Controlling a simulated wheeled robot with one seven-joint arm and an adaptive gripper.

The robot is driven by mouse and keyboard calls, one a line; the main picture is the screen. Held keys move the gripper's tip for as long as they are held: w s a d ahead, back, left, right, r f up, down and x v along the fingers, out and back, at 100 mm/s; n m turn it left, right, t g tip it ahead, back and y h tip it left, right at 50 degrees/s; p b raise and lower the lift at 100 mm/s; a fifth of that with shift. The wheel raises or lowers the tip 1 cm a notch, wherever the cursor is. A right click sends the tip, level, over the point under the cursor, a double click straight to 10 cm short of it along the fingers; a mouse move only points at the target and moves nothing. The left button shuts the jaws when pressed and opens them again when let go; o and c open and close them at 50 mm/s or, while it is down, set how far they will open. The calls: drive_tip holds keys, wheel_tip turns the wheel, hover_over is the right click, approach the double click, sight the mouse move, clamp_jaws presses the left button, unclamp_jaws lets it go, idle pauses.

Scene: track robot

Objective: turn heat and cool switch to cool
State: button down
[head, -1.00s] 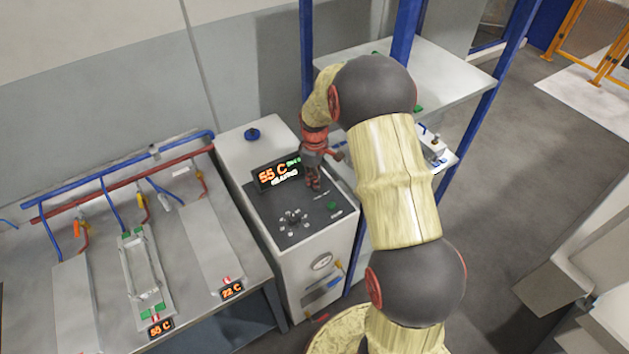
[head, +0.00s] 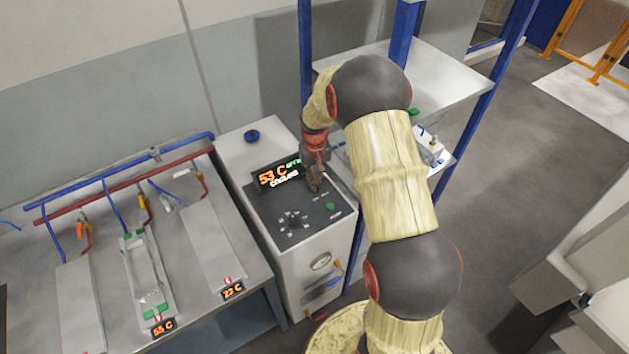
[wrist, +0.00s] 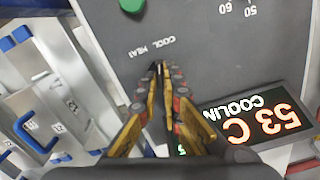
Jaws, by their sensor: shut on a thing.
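My gripper (head: 315,185) is over the dark control panel (head: 268,221) on top of the white machine. In the wrist view the two yellow fingers of my gripper (wrist: 160,68) are closed together just beside the "COOL" and "HEAT" labels (wrist: 152,46). The heat and cool switch is hidden by the fingertips, so I cannot see its position. The display (head: 278,175) reads "53 C" in orange with "COOLING" in white below; it also shows upside down in the wrist view (wrist: 254,117).
A green button (head: 330,207) and a dial knob (head: 293,222) are on the panel. A bench (head: 196,301) with pipes and plates stands left. A blue-post shelf (head: 450,75) stands close behind and right of my arm.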

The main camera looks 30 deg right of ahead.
drive_tip(key=shift+d+m, duration=0.1)
drive_tip(key=shift+m, duration=1.5)
drive_tip(key=c, duration=2)
unclamp_jaws()
drive_tip(key=shift+r, duration=0.1)
wheel_tip(320, 180, up, 12)
drive_tip(key=shift+f, duration=0.1)
